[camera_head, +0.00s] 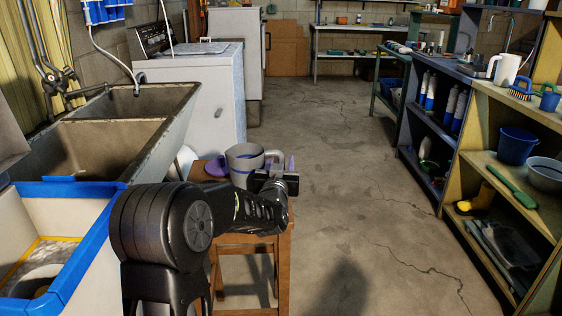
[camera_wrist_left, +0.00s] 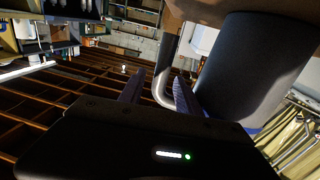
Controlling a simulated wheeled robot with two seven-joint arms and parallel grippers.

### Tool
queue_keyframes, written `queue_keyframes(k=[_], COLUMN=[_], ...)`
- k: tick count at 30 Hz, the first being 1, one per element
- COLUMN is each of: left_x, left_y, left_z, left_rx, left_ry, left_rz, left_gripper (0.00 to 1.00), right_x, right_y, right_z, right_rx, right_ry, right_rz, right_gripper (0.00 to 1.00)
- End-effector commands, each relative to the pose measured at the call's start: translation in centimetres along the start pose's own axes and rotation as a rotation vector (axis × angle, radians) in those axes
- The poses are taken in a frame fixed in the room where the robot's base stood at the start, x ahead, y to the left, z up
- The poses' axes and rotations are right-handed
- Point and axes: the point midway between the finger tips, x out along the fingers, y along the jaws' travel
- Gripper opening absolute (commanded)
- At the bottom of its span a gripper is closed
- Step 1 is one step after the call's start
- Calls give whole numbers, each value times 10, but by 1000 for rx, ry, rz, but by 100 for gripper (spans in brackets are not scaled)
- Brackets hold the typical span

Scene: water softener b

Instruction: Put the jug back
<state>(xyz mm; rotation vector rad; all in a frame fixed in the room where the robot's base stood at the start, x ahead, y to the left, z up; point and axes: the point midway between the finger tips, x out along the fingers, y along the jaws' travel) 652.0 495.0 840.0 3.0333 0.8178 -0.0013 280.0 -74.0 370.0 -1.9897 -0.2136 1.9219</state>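A grey jug (camera_head: 243,158) stands upright on a wooden stool (camera_head: 228,240), its handle on the right side. My left gripper (camera_head: 282,168) is at the handle, its arm hiding the lower part of the jug and much of the stool top. In the left wrist view the jug (camera_wrist_left: 255,72) fills the upper right, beside the two purplish fingers of my left gripper (camera_wrist_left: 158,92). The fingers are apart, with the handle (camera_wrist_left: 165,75) between them and a gap beside the left finger. My right gripper is not in view.
A purple object (camera_head: 216,167) lies beside the jug. The concrete sink (camera_head: 110,130) and a white washing machine (camera_head: 195,85) stand left and behind. A shelf unit on the right holds a white jug (camera_head: 507,68) and blue bucket (camera_head: 516,145). The middle floor is clear.

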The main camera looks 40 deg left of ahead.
Motion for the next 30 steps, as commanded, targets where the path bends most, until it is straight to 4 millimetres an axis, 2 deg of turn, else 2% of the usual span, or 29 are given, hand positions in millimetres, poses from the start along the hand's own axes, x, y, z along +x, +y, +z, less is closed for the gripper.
queue_keyframes(k=[13,18,30], left_x=[-67,-74,-73], left_y=[-2,-2,-2], left_z=[-1,0,0], left_rx=[-1,1,0], left_ry=[0,0,0], left_rz=[1,0,0], left_gripper=[40,40,40], right_x=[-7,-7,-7], right_y=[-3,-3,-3], right_z=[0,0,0], right_rx=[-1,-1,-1], right_ry=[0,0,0], right_rz=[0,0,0], right_gripper=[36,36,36])
